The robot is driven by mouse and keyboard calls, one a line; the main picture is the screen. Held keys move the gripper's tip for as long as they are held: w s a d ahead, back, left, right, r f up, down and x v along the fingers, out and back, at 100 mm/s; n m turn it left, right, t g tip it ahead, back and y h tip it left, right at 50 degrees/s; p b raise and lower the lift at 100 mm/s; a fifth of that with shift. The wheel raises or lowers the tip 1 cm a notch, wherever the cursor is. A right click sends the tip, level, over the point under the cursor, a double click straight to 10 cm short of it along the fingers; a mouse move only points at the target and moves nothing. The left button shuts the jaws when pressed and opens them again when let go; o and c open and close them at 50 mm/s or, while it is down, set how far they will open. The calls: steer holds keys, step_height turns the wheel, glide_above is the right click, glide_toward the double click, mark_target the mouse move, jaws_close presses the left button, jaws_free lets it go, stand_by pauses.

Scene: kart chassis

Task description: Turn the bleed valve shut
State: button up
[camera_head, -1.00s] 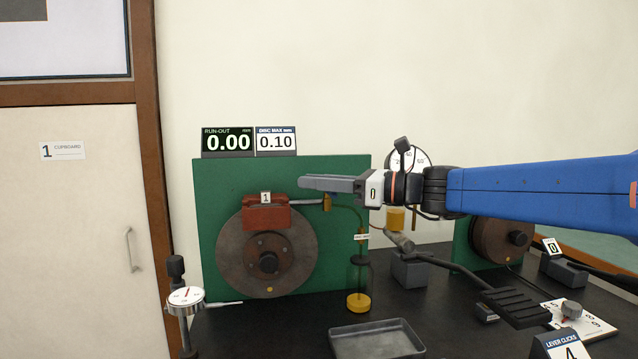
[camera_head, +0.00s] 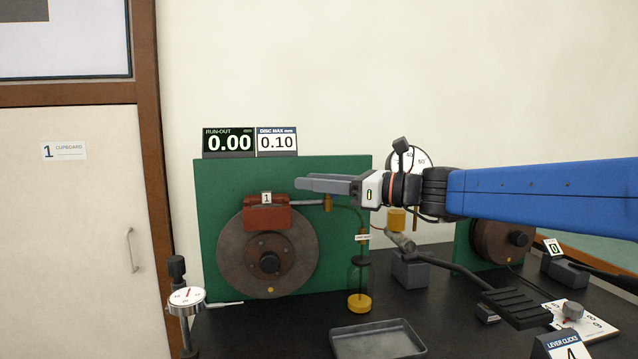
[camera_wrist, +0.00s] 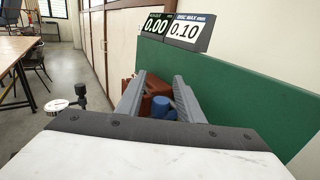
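My gripper (camera_head: 300,184) hangs level in front of the green board, just above the red caliper (camera_head: 266,218) marked 1, its fingers pointing left. In the wrist view my gripper (camera_wrist: 159,82) is open, with a clear gap between the two grey fingers. A blue cap-like part (camera_wrist: 163,106) shows in that gap, beside the red caliper (camera_wrist: 156,88); I cannot tell whether it is the bleed valve or how far below the fingers it lies. In the head view my gripper hides that spot. A brass fitting (camera_head: 327,204) and a hose hang right of the caliper.
The brown disc (camera_head: 240,252) sits behind the caliper. A dial gauge (camera_head: 187,297) stands at left. A bottle with a yellow base (camera_head: 359,303) and a grey tray (camera_head: 350,345) are below. The run-out display (camera_head: 228,142) tops the green board (camera_head: 210,180). A pedal (camera_head: 515,306) is at right.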

steer(key=shift+d, duration=0.1)
steer(key=v, duration=1.7)
steer(key=shift+d, duration=0.1)
